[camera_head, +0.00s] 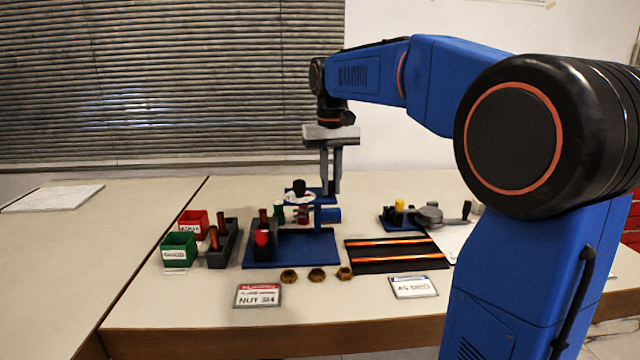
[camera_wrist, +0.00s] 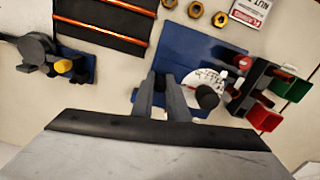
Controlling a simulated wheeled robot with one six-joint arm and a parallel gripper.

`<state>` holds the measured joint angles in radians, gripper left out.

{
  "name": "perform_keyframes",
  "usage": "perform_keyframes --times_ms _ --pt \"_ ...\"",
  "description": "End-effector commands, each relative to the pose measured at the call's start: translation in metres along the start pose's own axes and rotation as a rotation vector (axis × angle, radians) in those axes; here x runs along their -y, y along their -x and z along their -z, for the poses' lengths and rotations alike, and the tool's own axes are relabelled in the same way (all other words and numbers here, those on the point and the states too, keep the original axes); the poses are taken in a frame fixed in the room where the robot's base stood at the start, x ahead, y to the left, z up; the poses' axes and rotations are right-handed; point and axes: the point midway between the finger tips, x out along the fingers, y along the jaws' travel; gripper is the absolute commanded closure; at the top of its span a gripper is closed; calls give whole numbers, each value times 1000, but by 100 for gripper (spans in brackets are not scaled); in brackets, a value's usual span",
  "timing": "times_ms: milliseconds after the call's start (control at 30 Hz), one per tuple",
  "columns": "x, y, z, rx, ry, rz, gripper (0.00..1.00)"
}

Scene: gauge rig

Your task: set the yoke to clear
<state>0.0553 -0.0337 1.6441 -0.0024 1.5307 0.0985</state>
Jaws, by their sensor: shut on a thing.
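The gauge rig has a blue base plate (camera_head: 290,250) with a raised blue bracket, which I take for the yoke (camera_head: 325,197). A white, marked dial (camera_head: 299,197) with a black knob (camera_head: 299,186) sits beside it. My gripper (camera_head: 331,190) points straight down, with its fingers at the right end of the bracket. It is shut on a part there, mostly hidden between the fingers. In the wrist view the fingertips (camera_wrist: 162,80) are just left of the dial (camera_wrist: 205,80) and apart from its black knob (camera_wrist: 207,97). The dial's lettering is too small to read.
Green (camera_head: 179,247) and red (camera_head: 193,223) bins and a dark rack stand left. Several brass nuts (camera_head: 317,274) lie in front. A black mat with orange rods (camera_head: 397,253) and a blue fixture with a yellow knob (camera_head: 399,205) are right. The far left table is mostly clear.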

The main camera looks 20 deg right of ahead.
Motion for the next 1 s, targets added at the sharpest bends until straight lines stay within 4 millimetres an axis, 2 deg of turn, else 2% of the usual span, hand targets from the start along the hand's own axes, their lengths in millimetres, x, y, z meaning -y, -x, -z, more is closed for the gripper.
perform_keyframes --times_ms 267,300,333,367,633,767,867,1000 --pt "-4 0 0 0 -3 -7 100" --pt "-4 0 0 0 -3 -7 77" --pt "-4 0 0 0 -3 -6 70" --pt "-4 0 0 0 -3 -6 67" --pt "-2 0 0 0 -2 -4 67" --pt "-2 7 0 0 -2 -4 67" --pt "-2 19 0 -2 -2 -4 67" --pt "-2 45 0 -2 -2 -4 67"
